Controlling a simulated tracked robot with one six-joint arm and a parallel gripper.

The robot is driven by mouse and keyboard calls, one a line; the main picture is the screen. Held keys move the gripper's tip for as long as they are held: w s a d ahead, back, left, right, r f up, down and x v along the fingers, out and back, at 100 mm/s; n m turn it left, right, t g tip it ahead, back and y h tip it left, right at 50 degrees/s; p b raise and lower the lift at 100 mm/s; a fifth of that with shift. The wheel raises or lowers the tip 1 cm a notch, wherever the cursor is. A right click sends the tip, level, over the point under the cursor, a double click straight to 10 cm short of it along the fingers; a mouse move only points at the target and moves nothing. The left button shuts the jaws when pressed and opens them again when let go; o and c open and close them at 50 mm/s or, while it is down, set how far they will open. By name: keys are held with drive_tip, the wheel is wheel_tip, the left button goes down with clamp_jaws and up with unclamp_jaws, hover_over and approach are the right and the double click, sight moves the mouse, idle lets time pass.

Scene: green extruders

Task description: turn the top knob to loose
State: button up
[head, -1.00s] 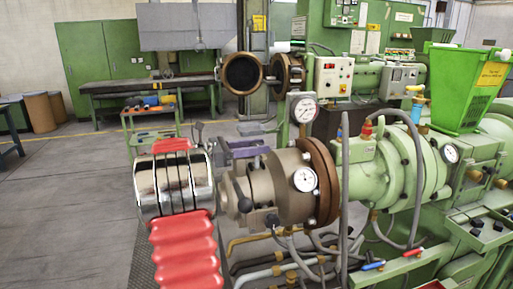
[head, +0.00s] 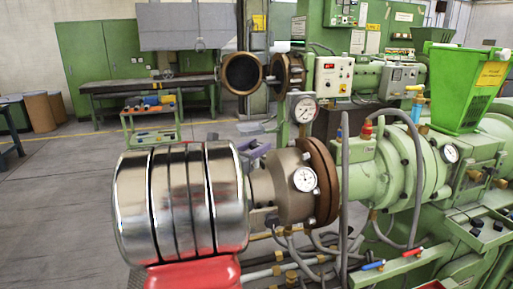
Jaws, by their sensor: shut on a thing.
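The brown extruder head (head: 293,174) with its round flange is at the middle of the head view. A small dark knob-like tip (head: 212,137) shows just above my arm, left of the head; I cannot tell if it is the top knob. Another dark knob (head: 271,220) sits low on the head's near side. My thick chrome and red arm link covers the left end of the head. My gripper is hidden behind this link, so its jaws and any contact with a knob do not show.
Pressure gauges (head: 304,108) stand close to the head, with grey hoses (head: 343,185) just right of it. The green extruder (head: 405,170) fills the right side. A green tool cart (head: 152,122) stands behind on the left.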

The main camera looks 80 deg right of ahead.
drive_tip(key=shift+n+t+h, duration=0.7)
drive_tip(key=shift+n+t, duration=1)
drive_tip(key=shift+t, duration=1)
drive_tip(key=shift+n+t, duration=0.6)
drive_tip(key=shift+t, duration=0.4)
drive_tip(key=shift+r, duration=0.1)
drive_tip(key=o, duration=1)
drive_tip(key=shift+o, duration=0.2)
drive_tip(key=a, duration=1.3)
drive_tip(key=shift+a, duration=0.4)
drive_tip(key=shift+s, duration=0.1)
